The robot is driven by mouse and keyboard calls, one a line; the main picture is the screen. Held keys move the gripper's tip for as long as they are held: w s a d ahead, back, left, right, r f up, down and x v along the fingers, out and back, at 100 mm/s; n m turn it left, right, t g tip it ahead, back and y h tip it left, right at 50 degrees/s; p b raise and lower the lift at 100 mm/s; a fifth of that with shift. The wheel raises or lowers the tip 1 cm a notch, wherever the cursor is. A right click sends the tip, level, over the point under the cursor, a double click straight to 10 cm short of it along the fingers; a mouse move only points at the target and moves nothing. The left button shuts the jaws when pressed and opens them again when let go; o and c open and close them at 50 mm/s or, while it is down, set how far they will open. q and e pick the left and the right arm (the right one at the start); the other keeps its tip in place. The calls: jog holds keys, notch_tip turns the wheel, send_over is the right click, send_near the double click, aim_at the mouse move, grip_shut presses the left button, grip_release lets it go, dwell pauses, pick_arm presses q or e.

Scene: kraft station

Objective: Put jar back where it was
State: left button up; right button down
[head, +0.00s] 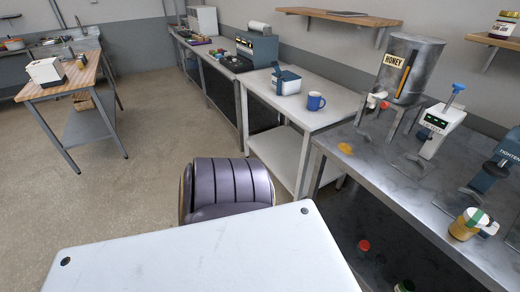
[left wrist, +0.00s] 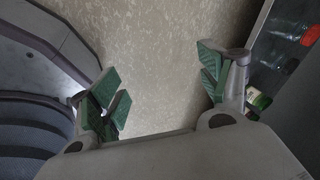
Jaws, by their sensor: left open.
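Another jar (head: 502,25) with a dark lid and a pale label stands on the wall shelf at upper right. I cannot tell which jar the task means. My left gripper (left wrist: 160,88) shows in the left wrist view, open, with green pads apart and bare floor between them. Neither gripper shows in the head view.
The bench also holds a honey tank (head: 405,70), a grey-and-white device (head: 440,125) and a blue device (head: 497,165). A red lid (head: 364,245) shows below it. A blue mug (head: 316,101) stands on the white table.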

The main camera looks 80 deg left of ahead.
pick_arm(q)
jog(key=s+f+n+g, duration=0.1)
jog(key=s+f+n, duration=0.2)
jog(key=s, duration=0.7)
jog(key=s+f+n+g, duration=0.2)
jog(key=s+f+n, duration=0.2)
jog(key=s, duration=0.6)
jog(key=shift+s+n+g, duration=0.3)
jog(key=shift+s+n, duration=0.1)
jog(key=shift+n, duration=0.3)
jog(key=shift+d+f, duration=0.1)
